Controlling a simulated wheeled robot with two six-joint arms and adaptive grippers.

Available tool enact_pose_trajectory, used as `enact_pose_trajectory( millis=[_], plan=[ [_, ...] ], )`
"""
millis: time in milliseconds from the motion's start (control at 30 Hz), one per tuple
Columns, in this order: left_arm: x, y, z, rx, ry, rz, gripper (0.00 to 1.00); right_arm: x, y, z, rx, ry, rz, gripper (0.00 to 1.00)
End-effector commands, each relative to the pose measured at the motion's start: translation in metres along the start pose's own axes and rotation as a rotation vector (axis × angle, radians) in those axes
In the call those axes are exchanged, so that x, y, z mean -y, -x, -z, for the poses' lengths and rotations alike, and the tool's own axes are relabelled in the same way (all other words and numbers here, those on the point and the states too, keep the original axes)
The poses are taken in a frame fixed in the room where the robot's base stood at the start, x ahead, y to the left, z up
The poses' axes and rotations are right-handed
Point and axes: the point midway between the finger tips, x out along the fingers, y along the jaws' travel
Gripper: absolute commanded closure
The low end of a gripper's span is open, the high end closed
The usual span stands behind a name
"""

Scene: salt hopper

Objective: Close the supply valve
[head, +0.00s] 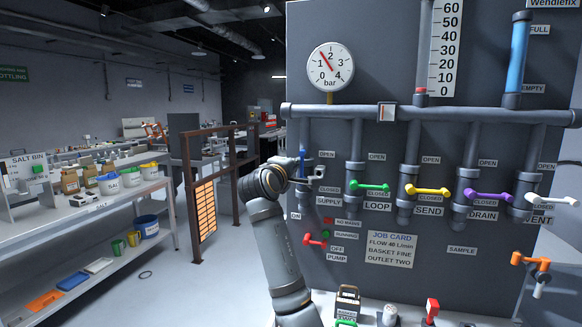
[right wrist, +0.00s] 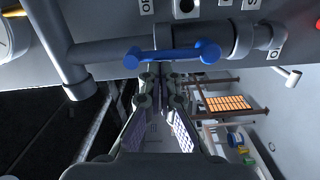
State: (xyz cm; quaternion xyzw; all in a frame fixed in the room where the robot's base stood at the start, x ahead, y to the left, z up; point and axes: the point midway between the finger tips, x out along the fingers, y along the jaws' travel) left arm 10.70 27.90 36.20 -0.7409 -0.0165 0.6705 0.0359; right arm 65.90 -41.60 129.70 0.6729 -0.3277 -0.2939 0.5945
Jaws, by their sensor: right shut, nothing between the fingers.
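My right gripper (head: 316,174) is in front of the supply pipe, near the lever's lower part, and partly hides the valve. It is shut and empty in the right wrist view (right wrist: 160,85). I cannot tell whether it touches the lever. My left gripper is not in view.
Right of supply are the green loop lever (head: 370,187), yellow send lever (head: 428,191), purple drain lever (head: 489,196) and white vent lever (head: 552,200). A red pump lever (head: 315,239) is below. A pressure gauge (head: 330,67) hangs above. A shelf bench (head: 95,205) stands left.

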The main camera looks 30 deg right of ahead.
Motion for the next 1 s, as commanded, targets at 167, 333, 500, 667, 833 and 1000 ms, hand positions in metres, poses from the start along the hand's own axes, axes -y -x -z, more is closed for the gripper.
enact_pose_trajectory(
  millis=[167, 333, 500, 667, 833, 1000],
  plan=[
    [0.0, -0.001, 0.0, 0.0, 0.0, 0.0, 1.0, -0.001, 0.0, -0.004, 0.003, -0.054, 0.002, 1.0],
    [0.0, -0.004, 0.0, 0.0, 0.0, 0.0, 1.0, -0.002, -0.001, -0.01, 0.002, -0.157, 0.006, 1.0],
    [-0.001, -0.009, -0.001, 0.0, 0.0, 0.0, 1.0, -0.003, -0.001, -0.019, 0.003, -0.308, 0.013, 1.0],
    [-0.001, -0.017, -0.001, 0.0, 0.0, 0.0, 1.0, -0.002, -0.002, -0.028, 0.003, -0.461, 0.02, 1.0],
    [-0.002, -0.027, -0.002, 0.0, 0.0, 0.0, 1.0, 0.001, -0.002, -0.038, 0.003, -0.623, 0.027, 1.0],
    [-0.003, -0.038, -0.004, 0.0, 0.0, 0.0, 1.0, 0.005, -0.003, -0.047, 0.002, -0.783, 0.035, 1.0]
  ],
)
